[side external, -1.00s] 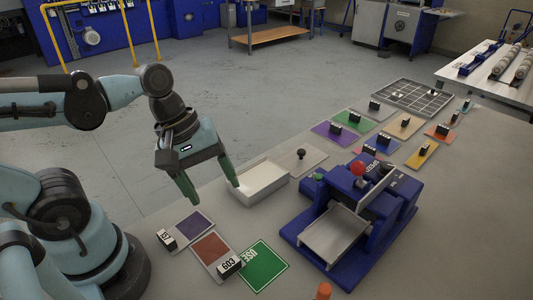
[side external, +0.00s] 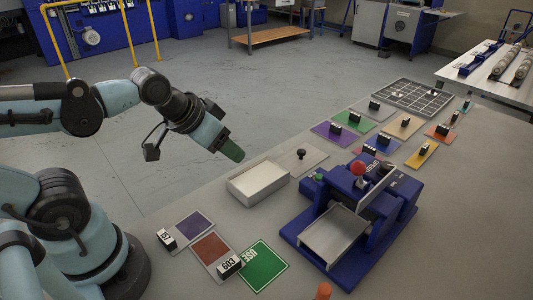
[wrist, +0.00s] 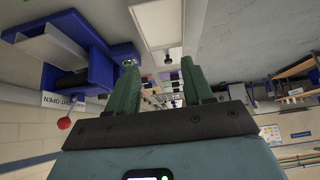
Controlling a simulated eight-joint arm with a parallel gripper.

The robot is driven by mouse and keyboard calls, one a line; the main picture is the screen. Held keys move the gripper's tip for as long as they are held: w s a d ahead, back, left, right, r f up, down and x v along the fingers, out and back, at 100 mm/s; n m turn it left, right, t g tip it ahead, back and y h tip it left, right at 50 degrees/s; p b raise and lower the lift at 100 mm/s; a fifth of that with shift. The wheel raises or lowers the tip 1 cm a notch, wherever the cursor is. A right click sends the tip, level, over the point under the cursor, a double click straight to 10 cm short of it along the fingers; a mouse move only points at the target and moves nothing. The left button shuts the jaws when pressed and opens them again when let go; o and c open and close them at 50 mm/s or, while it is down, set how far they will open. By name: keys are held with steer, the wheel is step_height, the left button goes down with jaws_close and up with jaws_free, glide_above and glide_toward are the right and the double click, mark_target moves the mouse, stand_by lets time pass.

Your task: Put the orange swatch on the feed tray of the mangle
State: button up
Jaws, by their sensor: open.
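An orange swatch (side external: 437,134) with a dark block on it lies at the right of the swatch group in the side view; a yellow-orange one (side external: 421,156) lies nearer. The blue mangle (side external: 375,206) stands at the right front, with its bare grey feed tray (side external: 334,237) on the near side. It also shows at upper left in the wrist view (wrist: 75,72). My gripper (side external: 235,155) is above the far-left table edge, tilted toward the swatches. In the wrist view my gripper (wrist: 160,78) is open, with nothing between its fingers.
A white open box (side external: 258,184) and a grey plate with a black knob (side external: 301,155) lie between my gripper and the mangle. Purple (side external: 333,134), green and other swatches surround the orange one. A wire rack (side external: 412,97) lies behind. A green card (side external: 262,266) lies in front.

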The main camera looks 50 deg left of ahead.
steer(key=s+d+g+h, duration=0.1)
steer(key=s+d+g, duration=0.2)
steer(key=d, duration=0.4)
steer(key=g+y, duration=0.1)
steer(key=g, duration=0.3)
glide_toward(229, 264)
steer(key=f, duration=0.1)
steer(key=w+f, duration=0.1)
steer(key=shift+f, duration=0.3)
steer(key=shift+s+f, duration=0.2)
steer(key=shift+f, duration=0.8)
steer(key=shift+s+f, duration=0.2)
steer(key=shift+f, duration=1.85)
jaws_close()
